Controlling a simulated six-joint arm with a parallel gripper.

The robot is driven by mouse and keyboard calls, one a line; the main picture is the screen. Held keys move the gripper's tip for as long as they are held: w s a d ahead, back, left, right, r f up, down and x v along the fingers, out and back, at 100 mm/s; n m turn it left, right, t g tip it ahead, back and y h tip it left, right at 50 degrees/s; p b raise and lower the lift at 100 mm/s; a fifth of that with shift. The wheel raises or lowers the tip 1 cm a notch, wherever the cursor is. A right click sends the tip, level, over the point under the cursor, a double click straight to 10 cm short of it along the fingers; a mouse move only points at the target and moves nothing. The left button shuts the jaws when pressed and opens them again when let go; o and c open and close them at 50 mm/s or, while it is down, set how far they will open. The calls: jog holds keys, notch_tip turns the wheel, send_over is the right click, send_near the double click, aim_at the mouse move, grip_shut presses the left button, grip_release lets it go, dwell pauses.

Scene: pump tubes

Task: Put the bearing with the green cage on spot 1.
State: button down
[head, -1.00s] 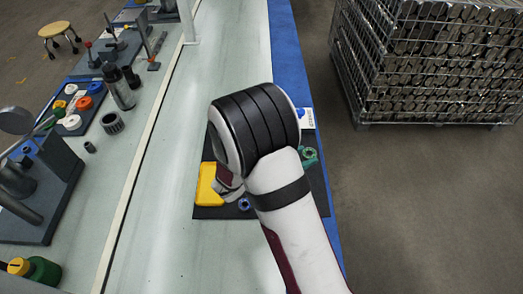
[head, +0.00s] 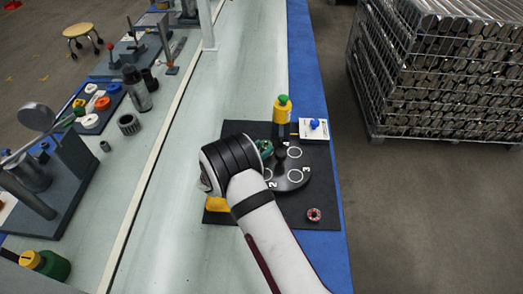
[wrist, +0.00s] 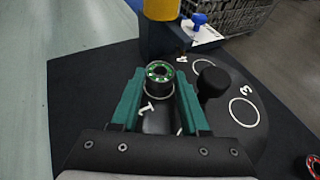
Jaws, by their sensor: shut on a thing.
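The bearing with the green cage (wrist: 159,72) is held between the teal fingers of my gripper (wrist: 159,78) in the wrist view. It is level, over the white ring beside the number 1 (wrist: 147,107) on the dark round plate (wrist: 225,118). I cannot tell whether it touches the plate. The plate also shows in the head view (head: 288,186), with my gripper (head: 265,148) at its left edge, mostly hidden behind my wrist. The rings numbered 3 and 4 are empty in the wrist view.
A black knob (wrist: 212,82) rises from the plate close to my right finger. A red bearing (head: 314,215) lies at the mat's front right. A yellow tray (head: 217,204) is partly hidden by my wrist.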

jog(key=shift+f, duration=0.6)
jog(key=shift+f, duration=0.15)
jog(key=shift+c, duration=2)
grip_release()
